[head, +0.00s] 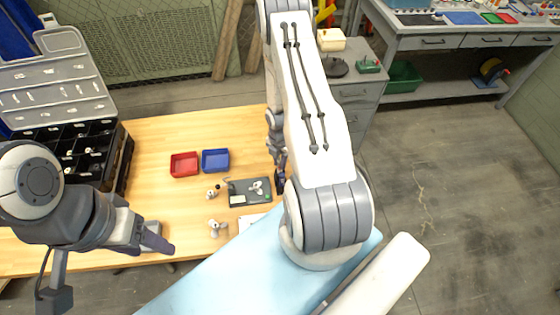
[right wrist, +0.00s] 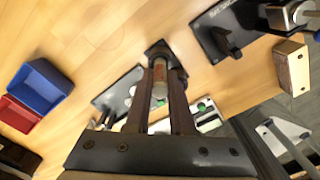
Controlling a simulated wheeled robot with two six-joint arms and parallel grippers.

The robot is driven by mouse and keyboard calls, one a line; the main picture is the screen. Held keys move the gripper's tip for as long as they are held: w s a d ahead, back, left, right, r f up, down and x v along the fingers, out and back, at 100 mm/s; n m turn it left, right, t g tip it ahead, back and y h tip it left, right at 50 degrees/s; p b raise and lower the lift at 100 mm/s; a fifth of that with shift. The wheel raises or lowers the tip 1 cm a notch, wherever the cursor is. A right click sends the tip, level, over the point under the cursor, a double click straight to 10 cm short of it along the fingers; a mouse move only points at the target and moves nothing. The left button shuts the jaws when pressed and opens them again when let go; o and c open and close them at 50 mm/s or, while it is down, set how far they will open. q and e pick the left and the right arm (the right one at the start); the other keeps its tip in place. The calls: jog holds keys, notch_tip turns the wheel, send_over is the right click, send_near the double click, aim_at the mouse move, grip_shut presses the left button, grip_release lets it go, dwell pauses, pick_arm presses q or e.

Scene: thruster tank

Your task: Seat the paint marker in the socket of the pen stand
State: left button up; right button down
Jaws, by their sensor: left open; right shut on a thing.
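My right gripper (head: 280,181) is at the right side of the wooden table in the head view, partly hidden by my arm. In the right wrist view its fingers (right wrist: 162,78) are shut on the paint marker (right wrist: 159,84), a slim pale cylinder with a reddish band. A small dark block (right wrist: 157,47) shows just beyond the marker; I cannot tell whether it is the pen stand's socket or whether the marker touches it. The marker is not discernible in the head view. My left gripper (head: 158,239) is open and empty over the table's front left.
A red bin (head: 184,164) and a blue bin (head: 215,160) stand mid-table, near a dark plate (head: 238,198) with pale parts. Small white fittings (head: 217,228) stand in front. A black compartment case (head: 118,160) is at left. A dark plate with an upright (right wrist: 222,40) shows in the wrist view.

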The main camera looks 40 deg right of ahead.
jog(key=shift+f+b, duration=0.35)
jog(key=shift+f, duration=0.15)
jog(key=shift+f+b, duration=0.25)
jog(key=shift+b, duration=0.05)
jog(key=c, duration=0.7)
grip_release()
notch_tip(320, 180, up, 13)
jog(key=p, duration=1.3)
jog(key=shift+r, duration=0.75)
